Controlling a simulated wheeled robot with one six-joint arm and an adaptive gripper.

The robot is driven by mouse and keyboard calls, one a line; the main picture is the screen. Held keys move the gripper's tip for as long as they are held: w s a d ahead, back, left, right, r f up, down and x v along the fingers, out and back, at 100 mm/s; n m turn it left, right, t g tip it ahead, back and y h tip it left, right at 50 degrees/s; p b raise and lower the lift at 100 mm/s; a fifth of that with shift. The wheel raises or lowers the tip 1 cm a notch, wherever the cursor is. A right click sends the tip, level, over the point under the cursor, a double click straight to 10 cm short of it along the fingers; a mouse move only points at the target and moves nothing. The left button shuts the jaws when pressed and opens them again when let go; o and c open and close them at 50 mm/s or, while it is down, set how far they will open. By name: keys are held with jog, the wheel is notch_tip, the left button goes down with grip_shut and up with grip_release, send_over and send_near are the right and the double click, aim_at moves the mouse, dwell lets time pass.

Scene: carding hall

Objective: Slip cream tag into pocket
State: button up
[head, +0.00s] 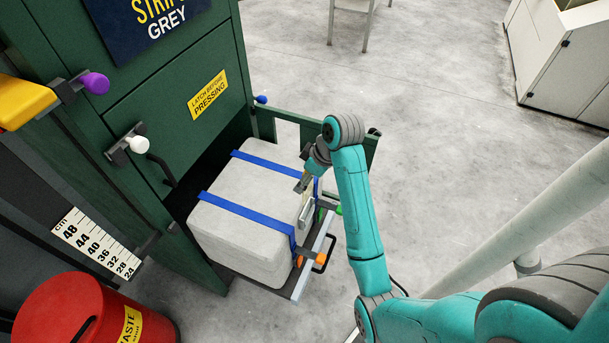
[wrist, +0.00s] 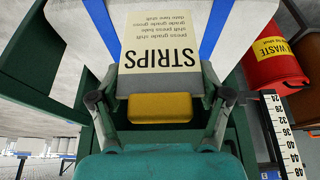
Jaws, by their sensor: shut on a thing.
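The cream tag (wrist: 160,45) is in the wrist view, flat toward the camera, with upside-down "STRIPS" and smaller lines on it. My gripper (wrist: 161,88) is shut on its near end. In the head view my gripper (head: 303,186) points down at the near right end of a white bale (head: 245,212) with blue straps. A pale flat piece (head: 305,214) shows just below the fingers, against that end. I cannot tell tag from pocket there, nor whether the tag is inside a pocket. The bale also shows behind the tag in the wrist view (wrist: 68,12).
The bale sits partly inside a green press (head: 175,115). Its open green gate (head: 288,127) stands behind the bale. A red waste bin (head: 88,312) and a white scale (head: 97,243) are at lower left.

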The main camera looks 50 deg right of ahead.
jog(key=shift+f, duration=6.55)
jog(key=shift+s+f, duration=0.15)
jog(key=shift+f, duration=0.1)
jog(key=o, duration=1.1)
jog(key=shift+f, duration=0.1)
jog(key=r, duration=0.1)
notch_tip(320, 180, up, 10)
send_over(306, 204)
jog(key=s, duration=0.5)
jog(key=shift+s+d+r, duration=0.1)
jog(key=shift+d+r, duration=0.05)
jog(key=shift+d, duration=0.05)
